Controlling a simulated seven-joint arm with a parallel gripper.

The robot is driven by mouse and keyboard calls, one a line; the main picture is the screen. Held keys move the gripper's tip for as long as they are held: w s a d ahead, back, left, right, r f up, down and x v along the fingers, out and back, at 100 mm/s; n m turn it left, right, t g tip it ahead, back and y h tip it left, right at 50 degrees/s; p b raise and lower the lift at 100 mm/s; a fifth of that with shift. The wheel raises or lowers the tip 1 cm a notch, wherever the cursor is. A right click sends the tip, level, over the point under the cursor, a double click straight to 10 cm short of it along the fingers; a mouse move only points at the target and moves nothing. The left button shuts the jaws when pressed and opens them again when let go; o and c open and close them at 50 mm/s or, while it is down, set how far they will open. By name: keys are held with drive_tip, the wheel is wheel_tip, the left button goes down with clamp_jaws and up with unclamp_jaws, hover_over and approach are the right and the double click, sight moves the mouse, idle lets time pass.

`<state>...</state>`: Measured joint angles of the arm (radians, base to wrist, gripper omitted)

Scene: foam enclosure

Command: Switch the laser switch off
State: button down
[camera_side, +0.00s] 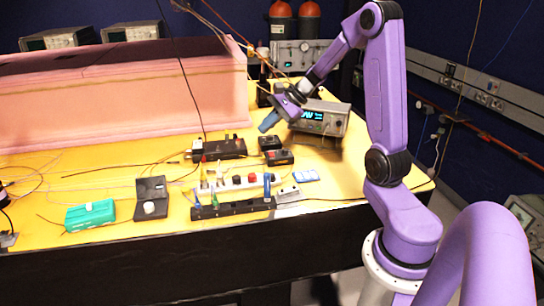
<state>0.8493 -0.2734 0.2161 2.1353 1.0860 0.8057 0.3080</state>
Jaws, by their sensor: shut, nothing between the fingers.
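My gripper (267,124) is at the end of the purple arm, shut and empty, its blue fingertips pointing down and left. It hangs above the rear right of the yellow table. Small black boxes sit below it: one (271,143) nearly under the fingertips and one (279,157) just in front. A longer black box (219,149) with cables lies to their left. I cannot tell for certain which of these is the laser switch, nor read any switch position. The fingertips appear apart from all of them.
A grey instrument (322,117) with a lit display stands right of my gripper. A pink foam enclosure (120,115) fills the rear left. In front are a black strip (232,208) with colored plugs, a black box (151,198) and a green box (90,216). Loose cables cross the yellow table (345,183).

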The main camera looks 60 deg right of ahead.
drive_tip(key=d+m, duration=0.1)
drive_tip(key=d, duration=0.1)
drive_tip(key=d+m+t+h, duration=0.1)
drive_tip(key=d, duration=0.2)
hover_over(275, 158)
drive_tip(key=shift+d+f, duration=0.1)
drive_tip(key=shift+f, duration=4.35)
drive_tip(key=shift+f, duration=0.2)
drive_tip(key=shift+f, duration=0.2)
drive_tip(key=shift+f, duration=0.2)
drive_tip(key=shift+r, duration=0.65)
